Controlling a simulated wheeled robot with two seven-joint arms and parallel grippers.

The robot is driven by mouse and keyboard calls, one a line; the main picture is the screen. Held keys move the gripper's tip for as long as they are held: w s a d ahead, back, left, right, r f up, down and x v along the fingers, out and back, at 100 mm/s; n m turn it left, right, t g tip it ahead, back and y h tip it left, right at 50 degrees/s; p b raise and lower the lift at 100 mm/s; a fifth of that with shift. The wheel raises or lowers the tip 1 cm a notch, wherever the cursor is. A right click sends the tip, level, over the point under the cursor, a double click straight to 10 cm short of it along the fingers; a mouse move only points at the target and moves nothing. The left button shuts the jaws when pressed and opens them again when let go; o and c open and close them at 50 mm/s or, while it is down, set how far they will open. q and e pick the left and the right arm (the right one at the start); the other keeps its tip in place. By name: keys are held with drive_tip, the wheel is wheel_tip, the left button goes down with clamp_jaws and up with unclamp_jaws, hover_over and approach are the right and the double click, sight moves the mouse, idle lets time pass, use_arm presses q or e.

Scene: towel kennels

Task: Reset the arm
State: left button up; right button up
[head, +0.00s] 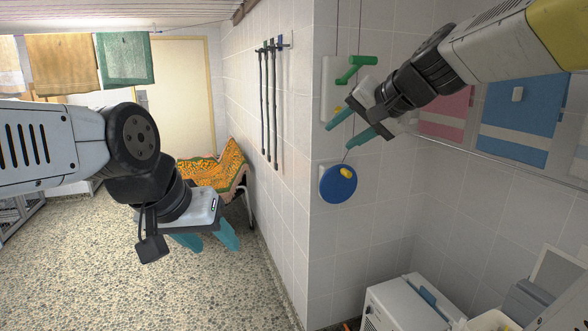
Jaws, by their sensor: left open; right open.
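My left arm comes in from the left in the head view. My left gripper (207,243) has teal fingers that are apart and empty, over the pebbled floor. My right arm comes in from the upper right. My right gripper (350,131) has teal fingers spread open with nothing between them. It is in front of the tiled wall corner, below a green lever handle (354,70) on a pale wall plate (330,90) and above a blue round disc (338,184) with a yellow knob. I cannot tell whether its fingertips touch the wall plate.
Dark straps (273,100) hang from a wall rack. An orange patterned cloth (214,171) lies over a low stand at the back. Towels (124,58) hang at upper left. A white appliance (405,305) stands at lower right. The pebbled floor (210,300) is clear at centre left.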

drive_tip(key=s+d+f+n+g+h, duration=0.1)
drive_tip(key=s+d+f+n, duration=0.1)
drive_tip(key=s+f, duration=0.5)
drive_tip(key=s+d+f+n+g+h, duration=0.2)
drive_tip(key=s+f, duration=0.5)
drive_tip(key=s, duration=0.3)
drive_tip(key=shift+s+f+n+h, duration=0.3)
drive_tip(key=shift+s+f+n, duration=0.05)
drive_tip(key=shift+s+n, duration=0.05)
drive_tip(key=shift+a, duration=0.1)
idle(0.4)
